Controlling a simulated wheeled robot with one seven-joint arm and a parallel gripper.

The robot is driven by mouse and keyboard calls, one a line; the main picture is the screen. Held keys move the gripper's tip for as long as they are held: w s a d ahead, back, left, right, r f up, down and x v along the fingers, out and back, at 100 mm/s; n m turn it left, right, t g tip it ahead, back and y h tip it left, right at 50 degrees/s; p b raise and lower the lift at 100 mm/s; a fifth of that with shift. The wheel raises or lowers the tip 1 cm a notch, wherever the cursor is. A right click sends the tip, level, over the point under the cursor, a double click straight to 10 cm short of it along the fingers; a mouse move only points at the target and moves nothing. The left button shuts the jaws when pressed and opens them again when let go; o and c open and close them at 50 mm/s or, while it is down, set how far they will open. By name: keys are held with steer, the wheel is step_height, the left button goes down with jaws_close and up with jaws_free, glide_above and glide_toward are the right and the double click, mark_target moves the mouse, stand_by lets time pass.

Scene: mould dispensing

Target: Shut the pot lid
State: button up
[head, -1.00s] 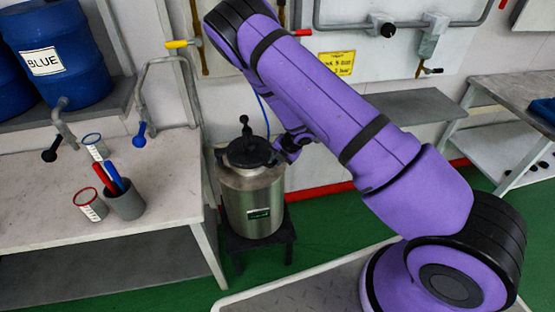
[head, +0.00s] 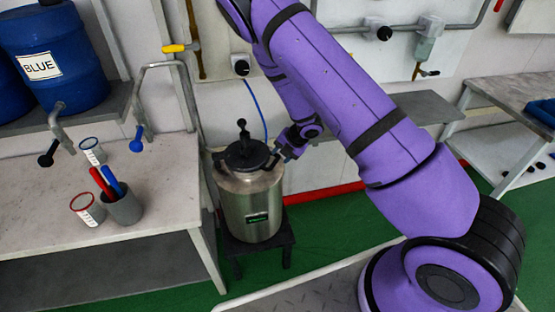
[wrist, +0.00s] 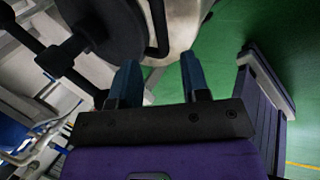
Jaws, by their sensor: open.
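The steel pot (head: 255,206) stands upright on a small dark stand, with its black lid (head: 246,156) on top and a knobbed black post rising from the lid. The lid looks seated on the pot; I cannot tell whether it is fastened. My gripper (head: 284,154) is at the right side of the lid, by the rim. In the wrist view, my gripper (wrist: 160,80) is open, its two blue-grey fingers apart and pointing at the pot's pale rim (wrist: 178,38). The dark lid (wrist: 105,25) and a black handle loop show just beyond the fingers. I cannot tell whether they touch.
A workbench (head: 150,205) on the left holds a grey cup (head: 123,208) with red and blue pens, and two clear measuring cups. Blue barrels (head: 55,60) with taps stand behind it. The dark stand (head: 258,247) bears the pot. Green floor is clear to its right.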

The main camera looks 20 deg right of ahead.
steer(key=shift+v, duration=2.6)
steer(key=s+d+r+m+t+h, duration=0.1)
steer(key=d+r+m+h, duration=0.1)
steer(key=r+m, duration=0.5)
steer(key=s+d+r+m+t+h, duration=0.1)
steer(key=d+r+m+t, duration=0.15)
steer(key=r, duration=0.95)
steer(key=s+d+r+m+t+h, duration=0.1)
steer(key=d+r+m+h, duration=0.1)
steer(key=r+m, duration=0.5)
steer(key=s+a+r+m+g, duration=0.1)
steer(key=s+r+m, duration=0.2)
steer(key=s, duration=0.7)
steer(key=s+a+r+m+g, duration=0.1)
steer(key=s+r+m, duration=0.3)
steer(key=s+r, duration=0.3)
steer(key=s+a+r+m+g+y, duration=0.1)
steer(key=s+r+m, duration=0.2)
steer(key=s, duration=1)
step_height(320, 180, up, 2)
steer(key=shift+s+a+r+m, duration=0.2)
steer(key=shift+s+a+m, duration=0.15)
steer(key=shift+a, duration=0.05)
